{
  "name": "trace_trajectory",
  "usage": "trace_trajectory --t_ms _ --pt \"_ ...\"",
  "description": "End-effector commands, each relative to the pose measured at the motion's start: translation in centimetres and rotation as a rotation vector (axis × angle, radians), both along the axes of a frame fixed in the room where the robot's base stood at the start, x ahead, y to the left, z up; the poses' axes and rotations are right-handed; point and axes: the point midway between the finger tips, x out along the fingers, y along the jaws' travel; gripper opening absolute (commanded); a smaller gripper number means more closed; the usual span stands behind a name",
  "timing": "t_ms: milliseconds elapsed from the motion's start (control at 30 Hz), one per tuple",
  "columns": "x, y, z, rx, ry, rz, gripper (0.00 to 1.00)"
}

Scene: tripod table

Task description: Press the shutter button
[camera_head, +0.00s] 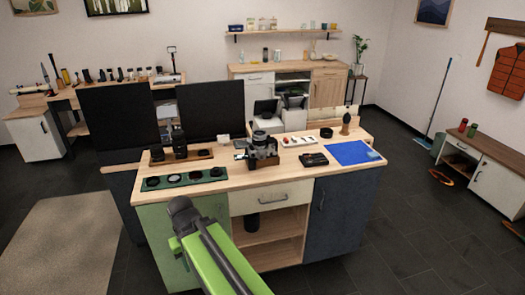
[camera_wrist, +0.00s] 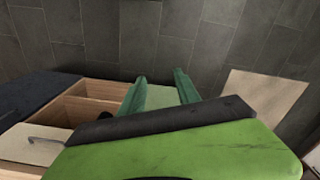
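A dark camera with a lens (camera_head: 263,146) sits in a small brown wooden holder (camera_head: 263,161) on the worktop, near its middle. Its shutter button is too small to make out. My green arm reaches up from the bottom of the head view in front of the cabinet, but my gripper's fingers cannot be made out there. In the wrist view, my gripper (camera_wrist: 160,76) has two green fingers standing apart with nothing between them. Beyond them are the dark floor and open wooden shelves. My gripper is away from the camera, which the wrist view does not show.
The worktop (camera_head: 228,183) also holds a green tray (camera_head: 187,179) of round items, lenses (camera_head: 179,142) on a wooden stand, a blue mat (camera_head: 352,153) and a black item (camera_head: 314,159). Dark panels (camera_head: 118,115) stand behind at left.

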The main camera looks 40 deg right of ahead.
Motion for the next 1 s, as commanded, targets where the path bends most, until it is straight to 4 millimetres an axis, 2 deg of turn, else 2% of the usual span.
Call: trace_trajectory --t_ms 133,400,433,1000 --pt "0.00 0.00 0.00 0.000 0.000 0.000 0.37" --pt "0.00 0.00 0.00 0.000 0.000 0.000 0.02" --pt "0.00 0.00 0.00 0.000 0.000 0.000 0.00" --pt "0.00 0.00 0.00 0.000 0.000 0.000 0.00"
